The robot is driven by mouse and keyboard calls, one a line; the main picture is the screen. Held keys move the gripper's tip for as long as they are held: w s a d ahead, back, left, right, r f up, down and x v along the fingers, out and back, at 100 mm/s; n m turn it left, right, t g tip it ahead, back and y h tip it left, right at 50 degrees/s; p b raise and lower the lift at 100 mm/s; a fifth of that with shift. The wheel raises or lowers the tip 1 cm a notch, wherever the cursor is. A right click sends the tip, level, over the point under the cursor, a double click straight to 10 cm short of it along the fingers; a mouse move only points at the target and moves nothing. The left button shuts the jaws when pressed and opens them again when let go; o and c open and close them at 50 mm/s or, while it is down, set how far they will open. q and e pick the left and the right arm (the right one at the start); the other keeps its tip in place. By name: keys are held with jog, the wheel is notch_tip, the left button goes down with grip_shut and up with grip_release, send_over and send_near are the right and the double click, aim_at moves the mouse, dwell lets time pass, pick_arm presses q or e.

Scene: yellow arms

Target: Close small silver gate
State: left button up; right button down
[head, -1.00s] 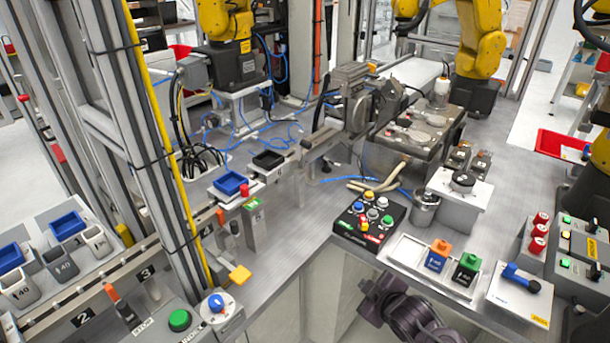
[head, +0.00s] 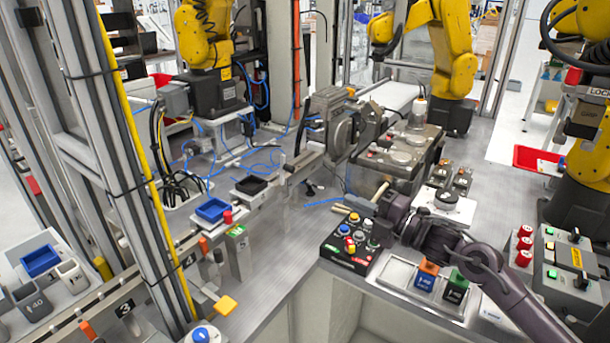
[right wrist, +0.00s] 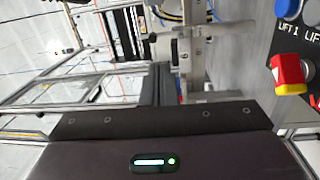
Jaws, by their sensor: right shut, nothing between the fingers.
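I cannot make out for certain which part is the small silver gate. A small silver-grey plate (head: 303,163) stands on the table's far side in the head view, left of the round grey machine (head: 343,132). My right gripper (head: 385,205) is dark purple and reaches in from the lower right, above the table and just behind the black button box. It is shut and empty, well to the right of the plate and apart from it. My left gripper is out of view.
The black button box (head: 348,245) stands below my right gripper, with its red-and-yellow button (right wrist: 291,74) in the wrist view.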

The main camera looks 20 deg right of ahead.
jog(key=r, duration=0.1)
jog(key=n+p, duration=0.1)
jog(key=p, duration=0.3)
send_near(294, 169)
jog(key=shift+y, duration=0.3)
jog(key=x, duration=0.5)
jog(key=shift+w, duration=0.4)
jog(key=shift+w+a+f, duration=0.1)
jog(key=shift+w+a, duration=0.35)
jog(key=shift+p, duration=0.3)
